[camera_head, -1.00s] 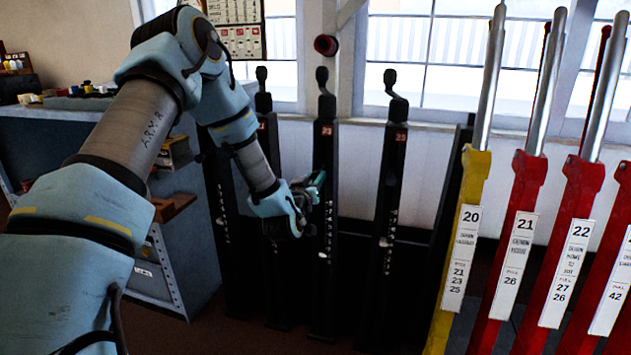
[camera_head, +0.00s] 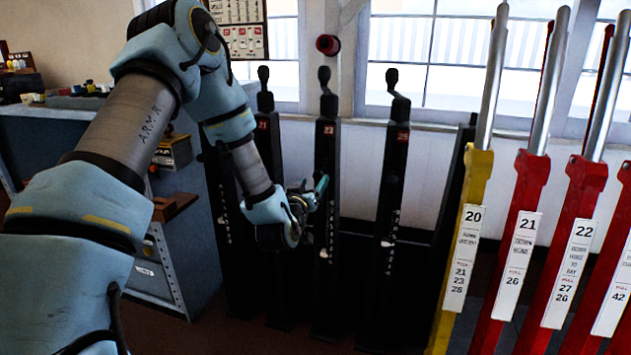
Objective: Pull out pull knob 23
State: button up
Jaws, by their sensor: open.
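Pull knob 23 (camera_head: 324,76) is the black knob on top of the middle dark post (camera_head: 327,150), which carries a small red plate that looks like 23. My gripper (camera_head: 318,188) is at the end of my arm, in front of this post and well below the knob. Its green-tipped fingers point right and upward and overlap the post in the picture. I cannot tell whether they touch it. The gripper is open, and nothing shows between its fingers. My wrist hides part of the lower posts.
Dark posts with black knobs stand left (camera_head: 264,78) and right (camera_head: 394,82) of the middle one. A yellow lever (camera_head: 468,205) marked 20 and red levers (camera_head: 528,180) stand at right. A grey-blue cabinet (camera_head: 180,245) is at left. A red round object (camera_head: 327,45) is on the wall behind.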

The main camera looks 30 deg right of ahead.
jog(key=v, duration=0.7)
jog(key=shift+b, duration=0.45)
jog(key=shift+s+a, duration=0.1)
jog(key=shift+a, duration=0.05)
jog(key=w+a+f+g+y, duration=0.2)
jog(key=w+a+y, duration=0.15)
jog(key=a, duration=0.25)
jog(key=s+a+n+g+y, duration=0.1)
jog(key=s+a+g+y, duration=0.2)
jog(key=a, duration=0.8)
jog(key=s+a+n+g+y, duration=0.2)
jog(key=a+g+y, duration=0.15)
jog(key=a, duration=0.75)
jog(key=s+a+r+n+g+y, duration=0.1)
jog(key=s+a+r+g+y, duration=0.15)
jog(key=s+a, duration=0.5)
notch_tip(320, 180, up, 13)
jog(key=p, duration=1.3)
jog(key=shift+s+d+g+p, duration=0.25)
jog(key=shift+s+g+p, duration=0.05)
jog(key=shift+s, duration=0.1)
